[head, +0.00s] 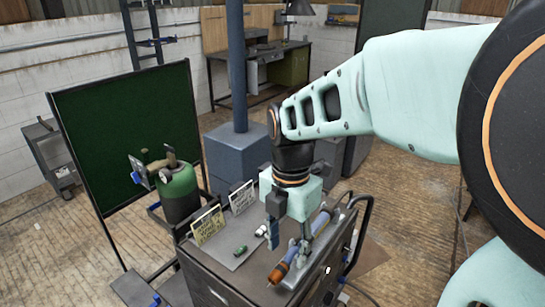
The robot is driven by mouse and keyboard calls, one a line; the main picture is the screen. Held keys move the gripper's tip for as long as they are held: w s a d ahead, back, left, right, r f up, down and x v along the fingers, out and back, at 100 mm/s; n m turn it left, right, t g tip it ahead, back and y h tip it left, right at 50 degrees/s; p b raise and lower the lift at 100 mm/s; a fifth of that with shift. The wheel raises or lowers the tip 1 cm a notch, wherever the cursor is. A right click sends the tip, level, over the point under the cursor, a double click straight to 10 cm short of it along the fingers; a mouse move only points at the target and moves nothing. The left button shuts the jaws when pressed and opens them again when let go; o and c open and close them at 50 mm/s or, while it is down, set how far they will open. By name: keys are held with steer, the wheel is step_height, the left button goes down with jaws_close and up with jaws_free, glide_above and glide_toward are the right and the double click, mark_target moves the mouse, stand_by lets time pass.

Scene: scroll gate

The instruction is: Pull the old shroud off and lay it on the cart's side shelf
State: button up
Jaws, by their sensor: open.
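My gripper (289,242) points down over the right part of the cart (222,288), its two fingers apart. A torch-like tool (295,255) with an orange-brown front part and a blue rear part lies slanted on a grey stand at the cart's right side. The fingers are over or beside this tool; I cannot tell if they touch it. The orange-brown end (279,272) sticks out toward the front; I cannot tell whether it is the old shroud. A grey plate (222,252) on the cart's left carries a small green piece (240,251). A small whitish piece (262,231) lies near the fingers.
A yellow card (208,224) and a white card (242,197) stand on the cart's left side. A green gas cylinder (179,192) stands behind left, before a dark green screen (130,140). A blue-grey post (237,70) rises behind. A black handle (362,230) edges the cart's right.

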mark_target(275, 273)
steer(key=f+b, duration=0.2)
steer(key=f, duration=0.1)
steer(key=a+f+b, duration=0.1)
steer(key=f+b, duration=0.2)
steer(key=a+f+b, duration=0.1)
steer(key=f+b, duration=0.2)
steer(key=shift+w+a+f, duration=0.25)
steer(key=shift+w+f, duration=0.1)
jaws_close()
stand_by(0.7)
steer(key=shift+r, duration=0.1)
steer(key=shift+s+a, duration=0.45)
steer(key=shift+s, duration=0.05)
stand_by(0.7)
steer(key=s+a, duration=0.5)
steer(key=s, duration=0.2)
steer(key=shift+a+n, duration=0.3)
stand_by(1.6)
